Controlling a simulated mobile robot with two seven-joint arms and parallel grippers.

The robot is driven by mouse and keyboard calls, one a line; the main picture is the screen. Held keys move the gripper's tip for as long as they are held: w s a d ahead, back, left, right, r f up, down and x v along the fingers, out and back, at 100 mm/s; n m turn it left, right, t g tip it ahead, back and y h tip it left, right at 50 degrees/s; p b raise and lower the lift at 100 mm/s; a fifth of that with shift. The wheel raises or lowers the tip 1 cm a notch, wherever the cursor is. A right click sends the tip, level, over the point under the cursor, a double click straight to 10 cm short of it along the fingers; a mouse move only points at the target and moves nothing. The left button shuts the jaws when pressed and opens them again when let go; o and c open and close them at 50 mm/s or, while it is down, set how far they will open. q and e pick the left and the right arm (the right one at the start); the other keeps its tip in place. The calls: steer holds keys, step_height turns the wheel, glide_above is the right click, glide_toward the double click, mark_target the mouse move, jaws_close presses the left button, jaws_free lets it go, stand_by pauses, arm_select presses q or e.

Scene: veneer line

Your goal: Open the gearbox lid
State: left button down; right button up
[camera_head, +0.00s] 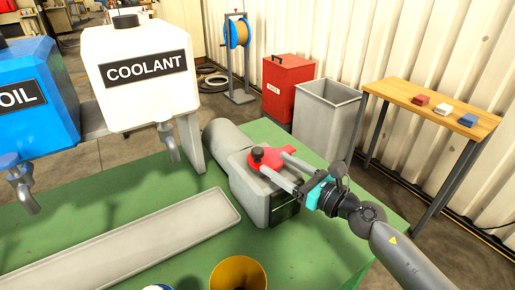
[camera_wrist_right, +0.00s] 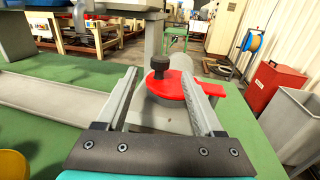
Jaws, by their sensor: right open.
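The gearbox (camera_head: 245,175) is a grey housing on the green table, with a rounded grey body behind it. Its lid (camera_head: 268,158) is red with a black knob (camera_head: 257,154) and lies on top of the housing. In the right wrist view the lid (camera_wrist_right: 173,93) and its black knob (camera_wrist_right: 160,67) show between the fingers. My right gripper (camera_head: 271,167) is open, its two fingers on either side of the red lid. I cannot tell whether the fingers touch it. In the right wrist view the gripper (camera_wrist_right: 175,88) frames the lid. My left gripper is not in view.
A white coolant tank (camera_head: 140,88) and a blue oil tank (camera_head: 30,110) with taps stand at the left. A long grey tray (camera_head: 130,243) and a yellow funnel-like container (camera_head: 239,274) are on the green table (camera_head: 320,250). A red cabinet (camera_head: 288,85) and grey bin (camera_head: 325,115) stand behind.

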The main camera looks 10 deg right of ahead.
mark_target(262, 155)
steer(key=x, duration=0.7)
steer(key=shift+w+a, duration=0.15)
steer(key=shift+w, duration=0.1)
jaws_close()
stand_by(0.3)
stand_by(0.9)
